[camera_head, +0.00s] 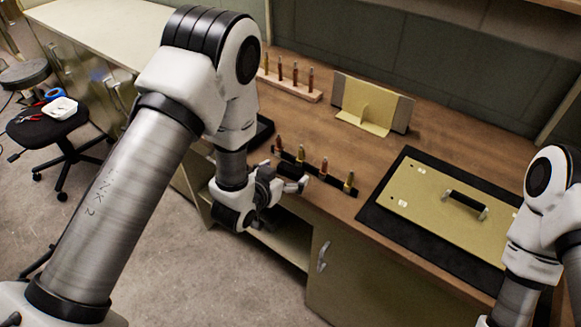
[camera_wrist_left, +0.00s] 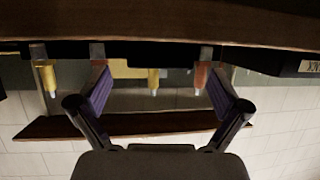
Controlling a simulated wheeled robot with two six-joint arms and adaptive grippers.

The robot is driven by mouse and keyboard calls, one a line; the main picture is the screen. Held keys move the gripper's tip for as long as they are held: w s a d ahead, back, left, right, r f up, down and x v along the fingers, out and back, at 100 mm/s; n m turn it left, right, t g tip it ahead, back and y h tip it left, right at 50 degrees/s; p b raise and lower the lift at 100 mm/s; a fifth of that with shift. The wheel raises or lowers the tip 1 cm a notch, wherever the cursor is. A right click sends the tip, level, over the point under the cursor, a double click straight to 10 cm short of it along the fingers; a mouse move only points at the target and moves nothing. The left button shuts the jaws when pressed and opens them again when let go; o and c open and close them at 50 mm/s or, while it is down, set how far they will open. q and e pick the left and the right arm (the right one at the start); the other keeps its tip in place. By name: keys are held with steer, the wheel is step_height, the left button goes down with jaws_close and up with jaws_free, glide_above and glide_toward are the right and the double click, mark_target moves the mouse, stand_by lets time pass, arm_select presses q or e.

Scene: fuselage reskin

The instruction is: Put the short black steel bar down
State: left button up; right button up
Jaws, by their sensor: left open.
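My left gripper (camera_head: 296,186) is at the front edge of the bench, beside a dark strip (camera_head: 338,184) that carries several copper and brass coloured pins. In the left wrist view the gripper (camera_wrist_left: 160,84) has its two purple-padded fingers wide apart, with nothing clearly held between them. The dark strip and its pins show beyond the fingers there, upside down. I cannot clearly pick out a separate short black steel bar; dark shapes near the fingers are hard to tell apart. My right gripper is out of view; only its arm shows at the lower right.
A yellow-green panel (camera_head: 420,205) with a black handle (camera_head: 467,204) lies on a black mat (camera_head: 378,217) to the right. A wooden pin rack (camera_head: 290,86) and an angled yellow-metal piece (camera_head: 366,112) stand at the back. The wooden bench between them is clear.

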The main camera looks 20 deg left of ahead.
mark_target(290, 169)
arm_select(q)
steer(key=x, duration=0.3)
steer(key=shift+r, duration=0.1)
steer(key=shift+w, duration=0.2)
steer(key=c, duration=1.7)
